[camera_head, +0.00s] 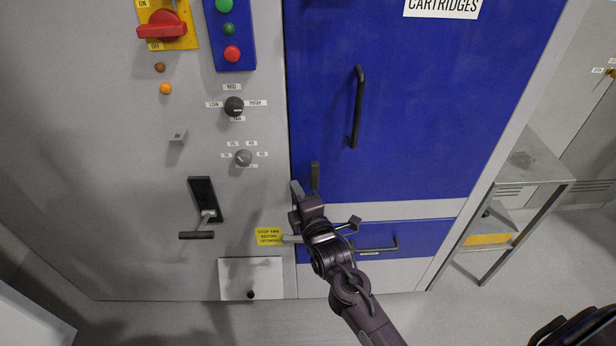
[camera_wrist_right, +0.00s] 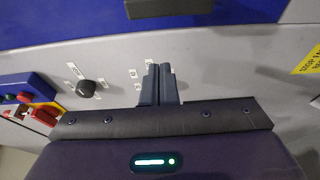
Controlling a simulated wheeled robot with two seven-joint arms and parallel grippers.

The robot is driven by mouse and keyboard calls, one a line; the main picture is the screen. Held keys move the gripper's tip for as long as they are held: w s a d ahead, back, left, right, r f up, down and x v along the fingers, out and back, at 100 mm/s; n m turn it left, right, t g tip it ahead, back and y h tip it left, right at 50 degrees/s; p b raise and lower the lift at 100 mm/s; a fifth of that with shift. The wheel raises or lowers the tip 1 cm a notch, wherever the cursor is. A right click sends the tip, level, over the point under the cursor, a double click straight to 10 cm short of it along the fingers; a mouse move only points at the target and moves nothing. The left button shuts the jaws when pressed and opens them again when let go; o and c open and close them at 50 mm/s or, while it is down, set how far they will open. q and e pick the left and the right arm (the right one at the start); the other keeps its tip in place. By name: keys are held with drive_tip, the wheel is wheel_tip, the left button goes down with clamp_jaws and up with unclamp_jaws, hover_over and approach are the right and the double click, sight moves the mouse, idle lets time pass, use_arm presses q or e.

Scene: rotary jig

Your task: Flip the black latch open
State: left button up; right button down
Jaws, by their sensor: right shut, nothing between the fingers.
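The black latch (camera_head: 315,178) is a short, dark upright bar at the lower left edge of the blue cabinet door (camera_head: 420,110). In the right wrist view the latch (camera_wrist_right: 168,8) is a dark block at the top edge, partly cut off by the frame. A gap shows between the fingertips and the latch in the wrist view. My left gripper is not in view.
A long black handle (camera_head: 357,107) stands out from the door above the latch. A drawer handle (camera_head: 376,247) is below, right of my arm. Left on the grey panel are knobs (camera_head: 234,106), a black lever (camera_head: 197,235) and a red switch (camera_head: 162,25). A metal table (camera_head: 535,165) stands right.

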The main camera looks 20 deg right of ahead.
drive_tip(key=w+d+p, duration=0.1)
drive_tip(key=d, duration=0.1)
drive_tip(key=w+d+p, duration=0.1)
drive_tip(key=w, duration=0.1)
drive_tip(key=shift+d, duration=0.35)
